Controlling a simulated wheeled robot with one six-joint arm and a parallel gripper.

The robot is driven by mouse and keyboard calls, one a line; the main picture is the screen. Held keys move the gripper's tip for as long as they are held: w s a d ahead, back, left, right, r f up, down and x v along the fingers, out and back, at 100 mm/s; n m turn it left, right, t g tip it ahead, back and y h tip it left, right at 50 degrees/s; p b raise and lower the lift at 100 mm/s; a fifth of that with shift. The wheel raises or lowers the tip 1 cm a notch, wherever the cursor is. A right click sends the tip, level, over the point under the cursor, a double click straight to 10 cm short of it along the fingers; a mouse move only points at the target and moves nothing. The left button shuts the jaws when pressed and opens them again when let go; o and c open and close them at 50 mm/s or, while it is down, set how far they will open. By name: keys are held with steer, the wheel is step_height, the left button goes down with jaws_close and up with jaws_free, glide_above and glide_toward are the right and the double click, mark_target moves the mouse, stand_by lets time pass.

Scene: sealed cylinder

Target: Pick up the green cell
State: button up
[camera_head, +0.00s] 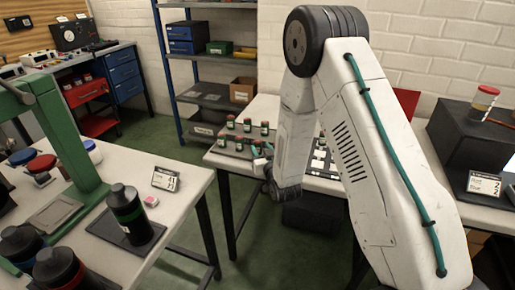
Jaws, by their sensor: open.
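My gripper (262,168) is at the end of my arm, over the near edge of the middle table. It is open, partly hidden by my wrist, and well right of the green-banded cylinder.
Black cylinders with a red band (58,268) and a blue band (22,245) stand at lower left. A green press frame (70,150) rises behind them. A label card (165,180) and small pink-white block (151,201) lie near the green-banded cylinder. A floor gap separates the tables.

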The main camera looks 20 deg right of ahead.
mark_target(259, 144)
steer(key=w, duration=0.3)
steer(key=shift+w+f, duration=0.1)
steer(key=shift+w, duration=0.1)
steer(key=shift+c, duration=0.3)
steer(key=c, duration=0.7)
